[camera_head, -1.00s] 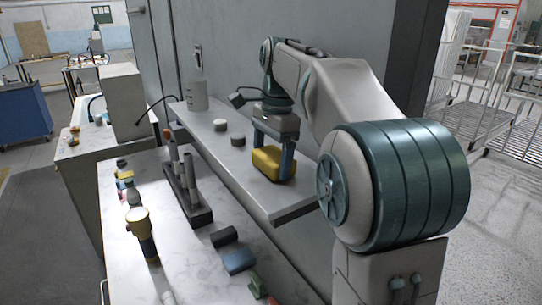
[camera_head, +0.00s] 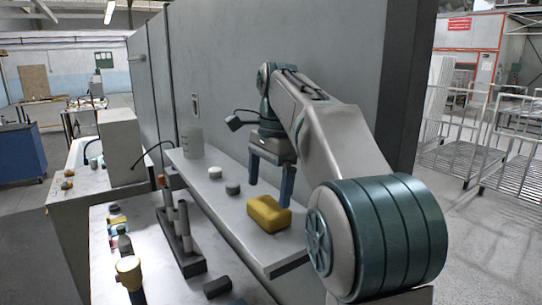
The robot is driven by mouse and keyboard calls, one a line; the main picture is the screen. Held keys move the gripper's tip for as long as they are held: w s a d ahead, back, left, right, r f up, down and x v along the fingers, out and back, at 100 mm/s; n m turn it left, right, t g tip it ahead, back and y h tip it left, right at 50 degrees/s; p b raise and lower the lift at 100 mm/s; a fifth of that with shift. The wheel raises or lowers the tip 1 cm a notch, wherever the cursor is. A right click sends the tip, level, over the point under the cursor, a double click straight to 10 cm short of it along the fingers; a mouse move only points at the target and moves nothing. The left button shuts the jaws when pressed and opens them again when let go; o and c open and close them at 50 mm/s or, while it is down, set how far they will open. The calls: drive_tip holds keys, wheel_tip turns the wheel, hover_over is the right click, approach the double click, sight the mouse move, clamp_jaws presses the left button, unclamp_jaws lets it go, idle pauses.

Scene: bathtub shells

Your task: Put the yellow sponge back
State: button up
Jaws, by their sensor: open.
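The yellow sponge (camera_head: 268,214) lies on the raised grey shelf (camera_head: 228,215), near its front right end. My gripper (camera_head: 270,201) is open and empty. Its two blue-grey fingers point down, behind and a little above the sponge in the picture. The sponge's far side is close to the fingers, and I cannot tell the exact gap between them.
On the shelf stand a dark round piece (camera_head: 232,188), a white round piece (camera_head: 214,173) and a grey beaker (camera_head: 192,142). A dark rack with upright tools (camera_head: 181,240) stands on the lower bench, beside a yellow-topped bottle (camera_head: 130,272). A grey wall (camera_head: 290,45) rises behind the shelf.

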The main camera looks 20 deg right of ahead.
sight(272, 204)
wheel_tip(272, 204, up, 7)
drive_tip(key=p, duration=0.1)
drive_tip(key=shift+w+d+f, duration=0.15)
drive_tip(key=shift+d+f, duration=0.05)
drive_tip(key=shift+d, duration=0.2)
